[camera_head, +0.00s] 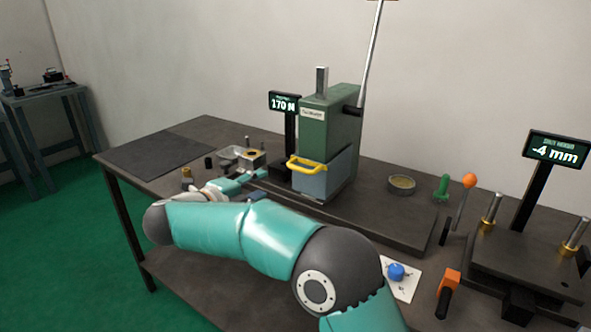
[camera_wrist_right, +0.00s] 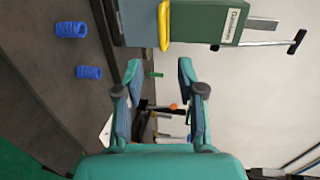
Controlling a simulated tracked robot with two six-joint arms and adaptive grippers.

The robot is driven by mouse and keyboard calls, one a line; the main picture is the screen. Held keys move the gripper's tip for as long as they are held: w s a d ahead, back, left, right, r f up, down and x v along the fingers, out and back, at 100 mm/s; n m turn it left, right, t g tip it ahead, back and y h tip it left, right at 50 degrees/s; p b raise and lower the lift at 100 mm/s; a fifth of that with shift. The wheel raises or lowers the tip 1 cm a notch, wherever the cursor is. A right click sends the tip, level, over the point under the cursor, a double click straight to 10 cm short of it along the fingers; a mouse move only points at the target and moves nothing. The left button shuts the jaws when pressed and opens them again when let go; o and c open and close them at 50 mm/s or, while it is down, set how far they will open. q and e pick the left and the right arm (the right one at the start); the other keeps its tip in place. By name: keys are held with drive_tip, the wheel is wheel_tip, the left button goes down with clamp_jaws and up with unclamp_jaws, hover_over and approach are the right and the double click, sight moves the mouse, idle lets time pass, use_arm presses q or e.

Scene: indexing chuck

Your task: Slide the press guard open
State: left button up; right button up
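The green press (camera_head: 327,120) stands on a dark base on the bench. Its blue-grey guard (camera_head: 324,183) covers the lower part of the press, and a yellow handle (camera_head: 307,164) runs along the guard's upper edge. The handle also shows at the top of the right wrist view (camera_wrist_right: 164,26), with the guard (camera_wrist_right: 137,22) beside it. My right gripper (camera_head: 254,182) is left of the guard, pointing toward the press. In the right wrist view its fingers (camera_wrist_right: 160,72) are apart with nothing between them, and the handle lies beyond the tips. My left gripper is not in view.
Two blue springs (camera_wrist_right: 71,30) lie on the bench in the right wrist view. A block fixture (camera_head: 251,158) and small parts stand left of the press. A round dish (camera_head: 402,184) and a die set (camera_head: 530,262) are to the right. The dark mat (camera_head: 155,152) is clear.

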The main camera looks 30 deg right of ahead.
sight(301, 168)
drive_tip(key=x, duration=0.5)
drive_tip(key=s+p+x, duration=0.1)
drive_tip(key=x, duration=0.5)
drive_tip(key=p+x, duration=0.1)
drive_tip(key=x, duration=0.4)
drive_tip(key=shift+d, duration=0.6)
clamp_jaws()
